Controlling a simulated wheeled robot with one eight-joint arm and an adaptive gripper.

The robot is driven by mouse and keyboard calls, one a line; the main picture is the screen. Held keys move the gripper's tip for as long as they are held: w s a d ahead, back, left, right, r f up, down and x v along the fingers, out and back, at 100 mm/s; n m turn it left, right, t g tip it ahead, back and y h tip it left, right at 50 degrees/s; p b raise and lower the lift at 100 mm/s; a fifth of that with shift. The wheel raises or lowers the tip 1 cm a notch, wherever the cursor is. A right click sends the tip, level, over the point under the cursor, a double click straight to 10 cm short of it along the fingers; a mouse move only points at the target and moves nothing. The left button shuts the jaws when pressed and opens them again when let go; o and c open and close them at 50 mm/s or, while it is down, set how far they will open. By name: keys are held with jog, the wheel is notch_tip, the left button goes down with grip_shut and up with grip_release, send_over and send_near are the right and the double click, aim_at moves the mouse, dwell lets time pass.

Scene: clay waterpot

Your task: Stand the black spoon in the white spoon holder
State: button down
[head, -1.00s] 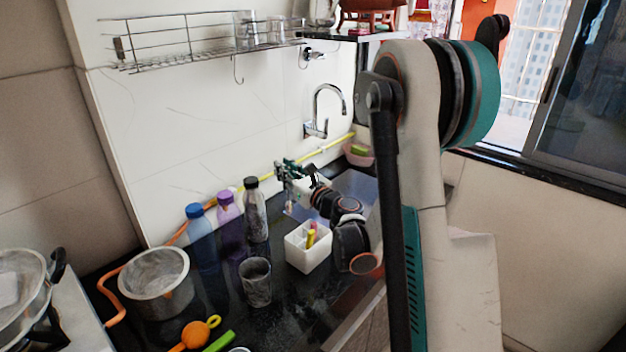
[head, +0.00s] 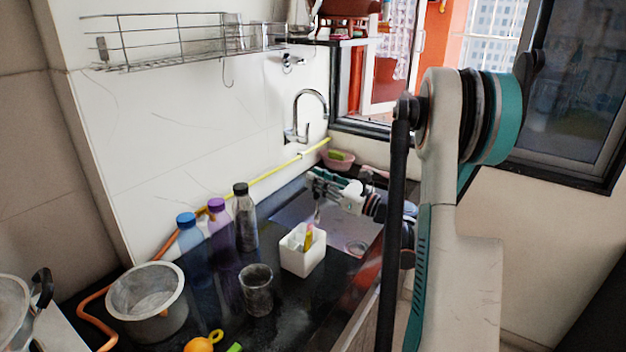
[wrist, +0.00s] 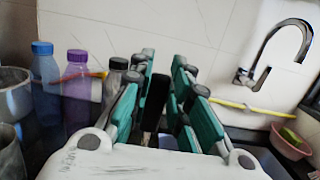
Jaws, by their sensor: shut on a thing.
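The white spoon holder (head: 301,262) stands on the dark counter in the head view, with a yellow and orange item in it. My gripper (head: 318,186) is behind it and slightly to its right, higher up. In the wrist view, my gripper (wrist: 165,88) is shut on the black spoon (wrist: 156,98), which shows as a dark upright strip between the teal fingers. In the head view, a thin part of the spoon (head: 318,212) hangs below the fingers, apart from the holder. The holder is not visible in the wrist view.
A glass (head: 257,290), blue bottle (head: 190,238), purple bottle (head: 220,228) and dark-capped bottle (head: 245,220) stand left of the holder. A metal pot (head: 148,300) is farther left. The sink (head: 345,228), faucet (head: 311,110) and pink bowl (head: 338,160) are behind.

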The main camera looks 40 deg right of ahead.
aim_at(317, 209)
jog(key=shift+f+b, duration=2.45)
jog(key=shift+f, duration=2.55)
jog(key=c, duration=1.4)
grip_release()
jog(key=shift+c, duration=0.2)
jog(key=v, duration=1.2)
jog(key=shift+r, duration=0.1)
